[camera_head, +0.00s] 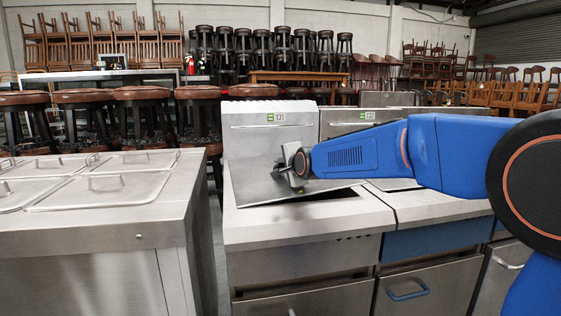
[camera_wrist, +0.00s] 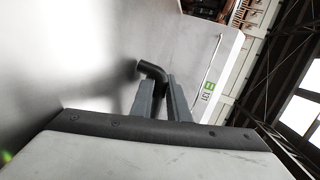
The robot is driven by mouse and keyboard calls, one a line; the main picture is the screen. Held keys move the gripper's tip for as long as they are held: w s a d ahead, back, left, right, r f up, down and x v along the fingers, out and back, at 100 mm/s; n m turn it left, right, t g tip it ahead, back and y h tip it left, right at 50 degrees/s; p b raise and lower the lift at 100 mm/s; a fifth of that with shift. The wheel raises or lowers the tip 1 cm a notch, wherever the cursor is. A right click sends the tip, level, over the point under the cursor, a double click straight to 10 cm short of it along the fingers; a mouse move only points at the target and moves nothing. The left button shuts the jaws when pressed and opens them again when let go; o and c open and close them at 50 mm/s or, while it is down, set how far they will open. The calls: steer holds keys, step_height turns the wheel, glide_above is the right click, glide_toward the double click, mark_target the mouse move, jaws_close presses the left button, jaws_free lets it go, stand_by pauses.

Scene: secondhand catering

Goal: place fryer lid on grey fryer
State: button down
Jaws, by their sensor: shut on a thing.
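My gripper (camera_head: 297,170) is shut on the black handle (camera_wrist: 152,72) of the fryer lid, between its two grey fingers (camera_wrist: 160,98) in the wrist view. The fryer lid (camera_head: 256,181) is a flat grey metal sheet, steeply tilted over the left part of the grey fryer's top; it fills much of the wrist view's left side (camera_wrist: 85,50). I cannot tell whether its lower edge touches the fryer. The grey fryer (camera_head: 300,262) has a plain grey front and a back panel labelled 131. Its dark well (camera_head: 335,195) shows partly open, right of the lid and below my arm.
A fryer with a blue front panel (camera_head: 430,241) adjoins on the right, partly behind my arm. A steel counter with several lidded wells (camera_head: 110,220) stands left across a narrow gap. Stools (camera_head: 140,95) and stacked chairs fill the back.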

steer(key=shift+f, duration=0.55)
steer(key=c, duration=1.7)
jaws_free()
steer(key=shift+f, duration=0.15)
steer(key=shift+o, duration=0.2)
steer(key=shift+s, duration=0.1)
steer(key=v, duration=1.1)
steer(key=shift+s+d+r, duration=0.15)
steer(key=shift+s+r, duration=0.15)
steer(key=shift+s, duration=0.1)
